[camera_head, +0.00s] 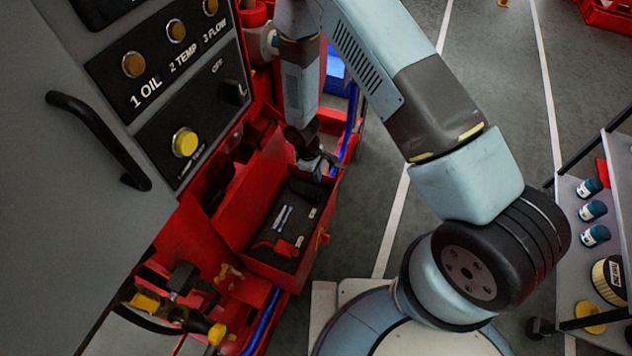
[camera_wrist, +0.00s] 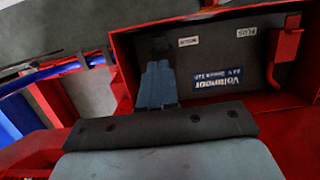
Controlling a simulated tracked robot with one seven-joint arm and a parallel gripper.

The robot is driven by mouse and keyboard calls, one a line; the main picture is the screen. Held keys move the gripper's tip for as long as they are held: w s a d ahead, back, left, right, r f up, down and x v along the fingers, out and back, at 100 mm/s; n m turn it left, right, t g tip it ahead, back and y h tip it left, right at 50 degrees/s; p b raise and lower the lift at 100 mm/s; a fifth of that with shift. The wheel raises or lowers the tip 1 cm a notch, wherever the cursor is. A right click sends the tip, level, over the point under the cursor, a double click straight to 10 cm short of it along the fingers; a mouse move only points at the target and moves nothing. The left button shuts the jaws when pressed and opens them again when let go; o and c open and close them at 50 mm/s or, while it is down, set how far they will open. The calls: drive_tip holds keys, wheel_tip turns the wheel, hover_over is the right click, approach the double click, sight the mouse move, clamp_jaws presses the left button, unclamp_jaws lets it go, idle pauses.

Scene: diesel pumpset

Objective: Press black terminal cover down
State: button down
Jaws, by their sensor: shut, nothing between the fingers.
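The black terminal cover (camera_wrist: 153,48) is a dark shape on the battery (camera_wrist: 228,62) in the wrist view, beside a small white label. It is partly hidden by my gripper (camera_wrist: 157,72), which is shut and empty. I cannot tell whether they touch, or how far the cover is raised. In the head view my gripper (camera_head: 318,166) is over the far end of the battery (camera_head: 286,226), and the black cover is hard to make out there. A red terminal cover (camera_wrist: 288,52) is at the battery's other end.
A red box (camera_head: 230,207) surrounds the battery, its walls close to my gripper. A grey control panel (camera_head: 150,85) with a black handle (camera_head: 98,140) stands left. A shelf (camera_head: 590,262) with several cans is at right. Open floor (camera_head: 360,215) lies between.

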drive_tip(key=d+v, duration=0.1)
drive_tip(key=v, duration=0.5)
drive_tip(key=shift+s+r, duration=0.2)
drive_tip(key=shift+r, duration=0.2)
